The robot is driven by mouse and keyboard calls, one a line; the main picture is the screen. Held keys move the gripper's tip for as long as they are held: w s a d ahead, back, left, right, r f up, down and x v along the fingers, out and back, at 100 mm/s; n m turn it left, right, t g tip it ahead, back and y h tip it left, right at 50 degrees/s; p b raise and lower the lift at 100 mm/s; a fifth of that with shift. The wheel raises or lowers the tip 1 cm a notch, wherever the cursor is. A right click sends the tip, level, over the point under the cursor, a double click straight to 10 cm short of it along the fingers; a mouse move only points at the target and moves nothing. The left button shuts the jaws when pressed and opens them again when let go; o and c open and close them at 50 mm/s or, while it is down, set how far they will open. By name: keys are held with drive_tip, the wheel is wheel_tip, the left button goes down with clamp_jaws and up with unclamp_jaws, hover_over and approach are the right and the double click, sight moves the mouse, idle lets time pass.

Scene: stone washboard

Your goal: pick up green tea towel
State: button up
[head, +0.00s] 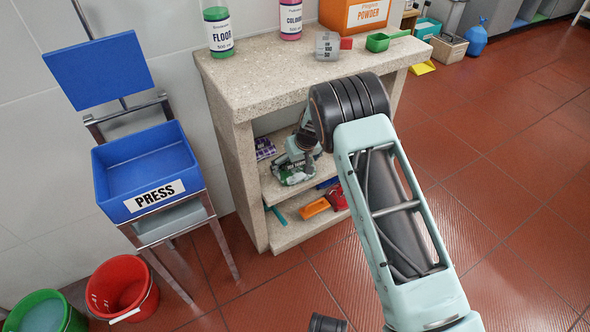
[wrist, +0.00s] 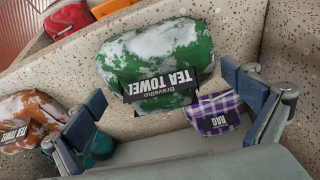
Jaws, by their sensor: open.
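The green tea towel (wrist: 180,45) is a folded green-and-white mottled bundle with a black band reading "TEA TOWEL". It lies on the middle shelf of the stone unit; in the head view only part of it (head: 290,178) shows below my gripper (head: 303,152). In the wrist view my gripper (wrist: 163,90) is open, one finger to the lower left and one to the right of the towel. The towel sits ahead of and between the fingers, with no clear contact.
A purple checked rag (wrist: 215,115) lies beside the towel, near the right finger. An orange-white tea towel (wrist: 28,122) and a teal cloth (wrist: 100,146) are near the left finger. The stone top (head: 270,68) overhangs the shelf. A blue press (head: 145,170) stands left.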

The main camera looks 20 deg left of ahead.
drive_tip(key=shift+c, duration=0.3)
drive_tip(key=c, duration=0.9)
drive_tip(key=shift+r, duration=0.1)
drive_tip(key=shift+r+p, duration=0.45)
drive_tip(key=shift+r, duration=0.25)
drive_tip(key=shift+s+d, duration=0.15)
drive_tip(key=shift+d, duration=0.15)
drive_tip(key=s+d+p, duration=0.3)
drive_tip(key=s+d, duration=0.9)
drive_tip(key=shift+s, duration=0.3)
